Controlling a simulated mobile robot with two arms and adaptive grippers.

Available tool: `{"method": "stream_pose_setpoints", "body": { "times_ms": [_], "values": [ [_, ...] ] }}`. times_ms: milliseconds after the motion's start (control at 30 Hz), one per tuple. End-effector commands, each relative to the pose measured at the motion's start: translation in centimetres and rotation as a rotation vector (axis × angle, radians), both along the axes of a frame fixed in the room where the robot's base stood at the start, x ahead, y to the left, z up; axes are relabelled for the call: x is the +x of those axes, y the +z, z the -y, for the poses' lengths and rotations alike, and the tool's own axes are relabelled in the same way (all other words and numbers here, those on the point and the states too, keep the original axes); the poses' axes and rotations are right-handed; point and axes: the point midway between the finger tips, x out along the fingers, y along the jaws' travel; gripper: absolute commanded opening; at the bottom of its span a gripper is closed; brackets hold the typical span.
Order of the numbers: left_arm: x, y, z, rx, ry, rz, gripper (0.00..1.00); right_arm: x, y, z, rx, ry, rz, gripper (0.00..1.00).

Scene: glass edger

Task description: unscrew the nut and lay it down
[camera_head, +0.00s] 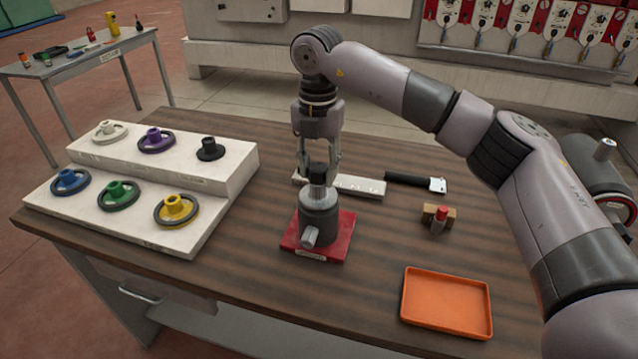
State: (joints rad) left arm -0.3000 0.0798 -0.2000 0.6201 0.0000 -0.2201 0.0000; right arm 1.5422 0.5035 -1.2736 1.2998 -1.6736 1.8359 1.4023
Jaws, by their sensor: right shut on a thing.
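My right gripper (318,172) points straight down over a grey cylindrical fixture (319,224) on a red base plate (340,246). Its fingers are shut on a small dark piece at the top of the fixture, which looks like the nut. The fingertips hide much of it. The piece sits at the fixture's top; I cannot tell whether its thread is still engaged. An orange tray (447,328) lies empty at the front right of the table. My left gripper is not in view.
A white stepped stand (205,185) with several coloured handwheels is at the left. Behind the fixture lie a pale labelled bar (358,187) and a black-handled tool (410,181). A small wooden block with a red-topped piece (438,218) stands right. Table (240,285) front is clear.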

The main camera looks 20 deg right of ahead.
Motion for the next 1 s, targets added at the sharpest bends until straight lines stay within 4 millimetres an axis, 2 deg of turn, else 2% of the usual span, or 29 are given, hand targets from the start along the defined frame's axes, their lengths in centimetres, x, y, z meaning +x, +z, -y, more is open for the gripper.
{"method": "stream_pose_setpoints", "body": {
  "times_ms": [300, 467, 1000],
  "values": [
    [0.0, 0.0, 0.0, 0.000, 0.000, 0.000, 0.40, 0.0, 0.0, 0.1, -0.002, 0.000, -0.001, 0.03],
    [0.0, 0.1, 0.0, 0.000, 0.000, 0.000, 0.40, 0.0, 0.0, 0.1, -0.002, 0.046, -0.001, 0.02],
    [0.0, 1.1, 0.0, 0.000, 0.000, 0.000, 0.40, 0.0, 0.1, 0.1, -0.001, 0.785, -0.002, 0.02]
  ]
}}
